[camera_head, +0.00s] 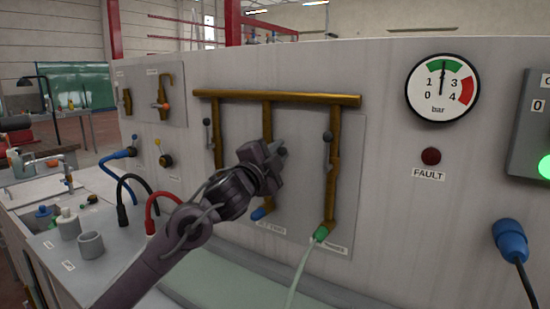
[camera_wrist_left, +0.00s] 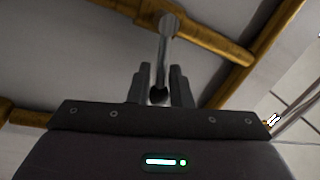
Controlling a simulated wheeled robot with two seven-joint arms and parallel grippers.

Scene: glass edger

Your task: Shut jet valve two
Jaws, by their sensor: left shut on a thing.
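Jet valve two seems to be the valve on the middle brass pipe (camera_head: 267,118) of the manifold. Its number is not readable. My left gripper (camera_head: 277,152) is in front of this pipe and hides most of the valve in the head view. In the left wrist view a grey lever (camera_wrist_left: 166,50) runs from the brass pipe to a dark knob (camera_wrist_left: 158,96). The fingers of my left gripper (camera_wrist_left: 161,88) are on either side of it and shut on it. The lever's exact angle is hard to tell. My right gripper is not in view.
Other levers with dark knobs stand on the left pipe (camera_head: 206,122) and the right pipe (camera_head: 328,136), close on both sides. A green hose fitting (camera_head: 320,233) is below right. A pressure gauge (camera_head: 442,88) reads about 2 bar. The FAULT lamp (camera_head: 431,156) looks dark red.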

